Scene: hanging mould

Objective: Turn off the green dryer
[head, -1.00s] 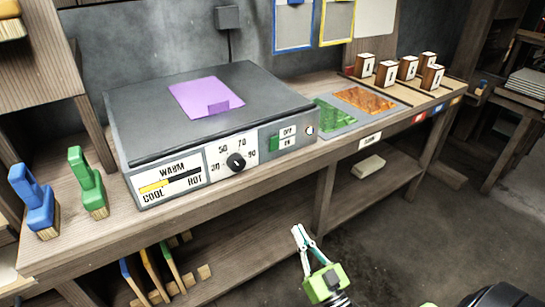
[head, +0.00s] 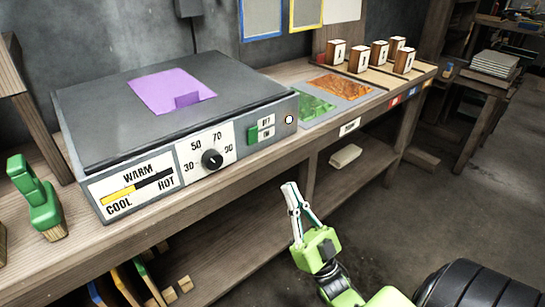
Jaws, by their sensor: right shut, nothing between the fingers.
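The dryer (head: 180,80) is a dark grey box with a light front panel, and a purple sheet (head: 172,92) lies on its top. Its green switch (head: 253,135) is on the right of the front panel, beside the OFF and ON labels and level with ON. A round black knob (head: 212,160) and a WARM, COOL, HOT gauge (head: 138,190) are further left. A small pale light (head: 289,119) is right of the switch. My right gripper (head: 290,187) is shut and empty, below and right of the switch, apart from the panel. My left gripper is out of view.
A green brush-like tool (head: 38,200) stands left of the dryer on the wooden bench. Green and orange sheets (head: 341,84) and several small wooden blocks are to the right. A pale block (head: 345,156) lies on the lower shelf. Open floor is at right.

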